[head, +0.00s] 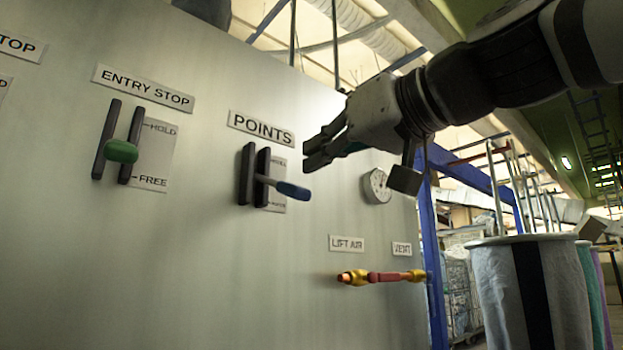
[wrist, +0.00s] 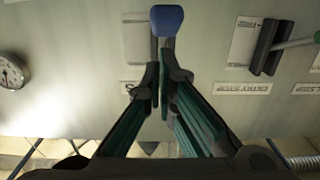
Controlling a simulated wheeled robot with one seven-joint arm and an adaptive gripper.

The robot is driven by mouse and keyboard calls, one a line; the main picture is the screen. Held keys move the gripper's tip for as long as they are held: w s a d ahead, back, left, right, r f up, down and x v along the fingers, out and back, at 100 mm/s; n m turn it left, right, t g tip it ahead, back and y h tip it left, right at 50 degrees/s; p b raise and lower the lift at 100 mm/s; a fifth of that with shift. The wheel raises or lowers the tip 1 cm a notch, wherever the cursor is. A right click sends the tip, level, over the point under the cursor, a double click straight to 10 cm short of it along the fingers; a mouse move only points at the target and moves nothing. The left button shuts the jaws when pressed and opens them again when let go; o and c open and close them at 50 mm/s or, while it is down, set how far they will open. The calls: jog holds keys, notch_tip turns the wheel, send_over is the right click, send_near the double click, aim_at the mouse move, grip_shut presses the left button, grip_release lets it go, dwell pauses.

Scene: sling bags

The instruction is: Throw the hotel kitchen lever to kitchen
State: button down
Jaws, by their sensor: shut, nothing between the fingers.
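The lever under the POINTS sign has a blue handle (head: 293,190) on a grey stem, sticking out from a dark slotted mount (head: 255,176). The stem leaves the mount at about mid-height, between an upper and a lower mark on a white plate (head: 279,166); the small words are partly hidden and hard to read. My gripper (head: 318,150) is shut and empty, above the blue handle and apart from it in the head view. In the wrist view, which is upside down, the blue handle (wrist: 167,22) shows just beyond my fingertips (wrist: 160,78).
Left of it is the ENTRY STOP lever with a green handle (head: 121,151), marked HOLD and FREE. A round gauge (head: 377,185) is to the right. A red and brass pipe fitting (head: 382,277) sticks out below, under the LIFT AIR sign. Large cloth bags (head: 500,290) hang at the right.

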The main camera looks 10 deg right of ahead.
jog(key=p+v, duration=0.1)
jog(key=v, duration=0.9)
jog(key=shift+s+d+f, duration=0.2)
jog(key=shift+s+f, duration=0.05)
jog(key=shift+s, duration=0.05)
jog(key=shift+s, duration=0.1)
